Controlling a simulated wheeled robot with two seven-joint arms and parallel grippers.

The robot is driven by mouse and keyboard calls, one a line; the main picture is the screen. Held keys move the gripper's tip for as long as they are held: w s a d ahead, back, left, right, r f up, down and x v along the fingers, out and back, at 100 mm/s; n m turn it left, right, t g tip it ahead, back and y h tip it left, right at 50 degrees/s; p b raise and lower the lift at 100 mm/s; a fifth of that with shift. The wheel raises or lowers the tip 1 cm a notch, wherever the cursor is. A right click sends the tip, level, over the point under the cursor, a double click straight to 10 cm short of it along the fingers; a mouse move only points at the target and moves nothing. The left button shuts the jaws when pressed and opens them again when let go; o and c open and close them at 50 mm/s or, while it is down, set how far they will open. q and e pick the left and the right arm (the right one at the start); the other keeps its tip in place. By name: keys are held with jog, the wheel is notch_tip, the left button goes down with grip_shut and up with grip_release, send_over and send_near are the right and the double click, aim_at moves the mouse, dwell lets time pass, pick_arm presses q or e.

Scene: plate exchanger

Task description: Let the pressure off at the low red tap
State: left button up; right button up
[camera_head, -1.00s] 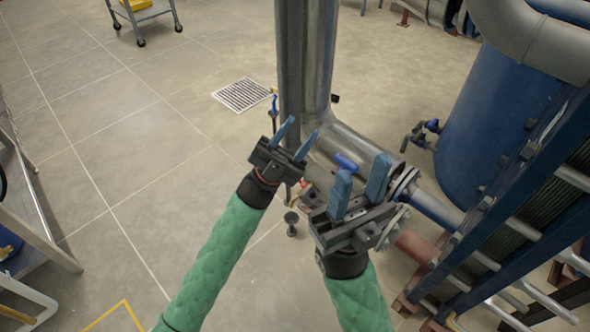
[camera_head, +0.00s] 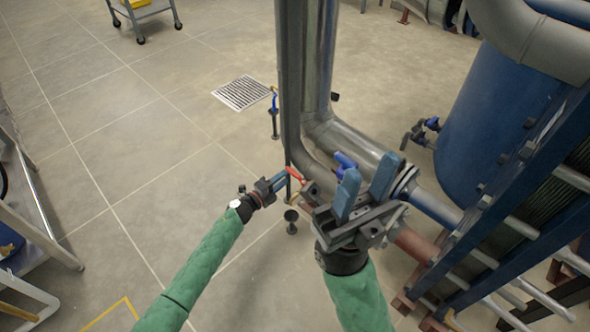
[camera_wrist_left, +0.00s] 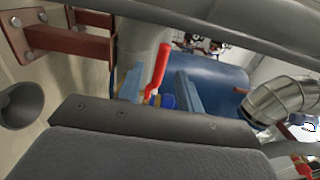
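The low red tap (camera_head: 296,174) shows as a small red lever on the lower pipework, just past my left gripper's fingertips. My left gripper (camera_head: 283,176) is low beside the upright pipe, its blue fingers pointing right towards the lever. In the left wrist view the red lever (camera_wrist_left: 158,70) stands between the two blue fingers, which are apart with a gap beside it. Whether either finger touches it I cannot tell. My right gripper (camera_head: 366,182) is open and empty, above the pipes, and hides part of the lower pipework.
A blue-handled valve (camera_head: 345,161) sits behind my right gripper. The grey upright pipe (camera_head: 305,70) stands close to my left gripper. The blue tank (camera_head: 490,120) and plate frame fill the right. A dark funnel (camera_head: 291,216) stands below the tap.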

aim_at(290, 173)
pick_arm(q)
jog(key=b+x, duration=0.1)
jog(key=x, duration=0.6)
jog(key=shift+d+b, duration=0.15)
jog(key=shift+b, duration=0.15)
jog(key=shift+c, duration=0.3)
grip_shut()
